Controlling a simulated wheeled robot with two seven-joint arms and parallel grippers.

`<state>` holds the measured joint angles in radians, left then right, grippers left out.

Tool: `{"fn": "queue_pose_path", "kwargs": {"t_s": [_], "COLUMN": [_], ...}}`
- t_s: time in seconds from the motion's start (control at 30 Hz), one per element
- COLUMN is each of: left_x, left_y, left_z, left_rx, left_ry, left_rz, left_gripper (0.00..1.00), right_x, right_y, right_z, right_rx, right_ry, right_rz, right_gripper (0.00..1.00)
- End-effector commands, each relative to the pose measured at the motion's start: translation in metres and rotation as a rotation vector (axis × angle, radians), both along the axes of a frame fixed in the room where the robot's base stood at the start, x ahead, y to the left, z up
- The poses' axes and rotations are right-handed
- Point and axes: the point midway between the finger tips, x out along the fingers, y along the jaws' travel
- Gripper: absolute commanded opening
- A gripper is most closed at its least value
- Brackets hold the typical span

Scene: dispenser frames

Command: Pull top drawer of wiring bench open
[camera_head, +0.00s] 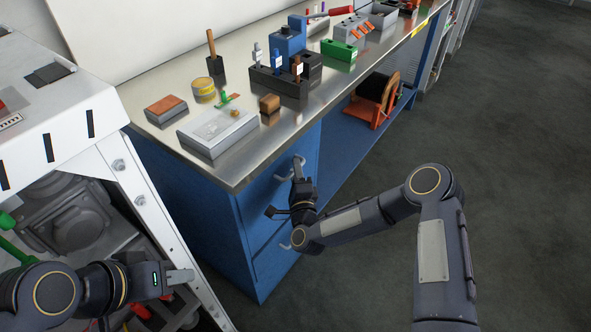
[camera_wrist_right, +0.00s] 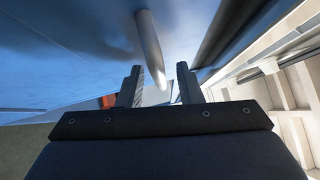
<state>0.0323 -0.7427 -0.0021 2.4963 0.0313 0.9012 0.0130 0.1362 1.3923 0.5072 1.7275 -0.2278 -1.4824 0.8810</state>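The blue wiring bench (camera_head: 190,205) has a metal top and drawers at its near end. The top drawer (camera_head: 262,197) looks closed, with a curved metal handle (camera_head: 282,176) on its front. My right gripper (camera_head: 298,172) is at this handle. In the right wrist view, its two fingers (camera_wrist_right: 158,88) are apart, and the handle bar (camera_wrist_right: 149,45) shows between them. I cannot tell whether either finger touches it. My left gripper (camera_head: 180,277) is at the lower left, away from the bench; its finger gap does not show clearly.
A lower drawer handle (camera_head: 286,246) is below my right gripper. A grey box (camera_head: 217,131), a yellow tin (camera_head: 203,89) and a tool holder (camera_head: 280,82) stand on the benchtop. A white machine (camera_head: 95,125) is at the left. The floor (camera_head: 510,150) to the right is clear.

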Motion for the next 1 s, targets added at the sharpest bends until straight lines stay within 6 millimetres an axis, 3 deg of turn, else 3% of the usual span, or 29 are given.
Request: {"fn": "queue_pose_path", "kwargs": {"t_s": [0.33, 0.6, 1.0], "left_x": [0.0000, 0.0000, 0.0000], "left_y": [0.0000, 0.0000, 0.0000], "left_z": [0.0002, 0.0002, -0.0026], "left_rx": [0.000, 0.000, 0.000], "left_ry": [0.000, 0.000, 0.000], "left_rz": [0.000, 0.000, 0.000], "left_gripper": [0.36, 0.36, 0.36], "right_x": [0.0064, 0.0062, 0.0080], "right_y": [0.0012, 0.0011, -0.0023], "right_z": [0.0007, 0.0006, -0.0006], "right_rx": [0.000, 0.000, -0.001], "right_ry": [0.001, 0.001, 0.001], "right_rz": [0.001, 0.001, 0.000], "right_gripper": [0.32, 0.00, 0.00]}}
